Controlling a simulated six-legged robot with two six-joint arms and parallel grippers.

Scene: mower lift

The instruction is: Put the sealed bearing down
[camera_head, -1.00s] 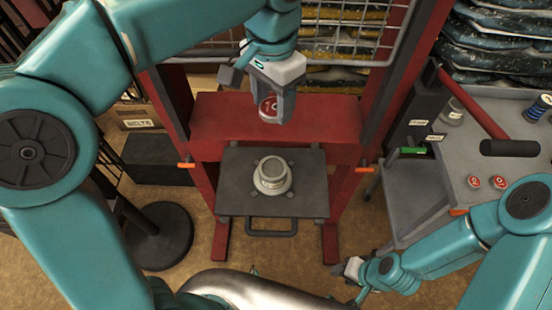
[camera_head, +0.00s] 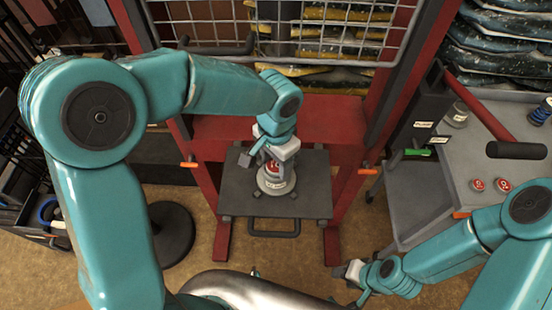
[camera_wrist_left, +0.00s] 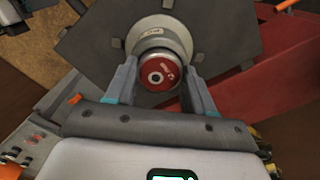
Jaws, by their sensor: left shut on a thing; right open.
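The sealed bearing (camera_wrist_left: 163,73), with a red face, sits between the fingers of my left gripper (camera_wrist_left: 160,85), which is shut on it. In the head view, the bearing (camera_head: 272,167) and my left gripper (camera_head: 275,164) are right over the pale round housing (camera_head: 277,184) on the dark press plate (camera_head: 240,202). The housing also shows behind the bearing in the wrist view (camera_wrist_left: 157,28). I cannot tell whether the bearing touches it or is a little above. My right gripper (camera_head: 347,272) is low at the right, open and away from the press.
The red press frame (camera_head: 330,120) and wire guard (camera_head: 300,35) stand around and behind the plate. A round black base (camera_head: 172,235) stands at the left.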

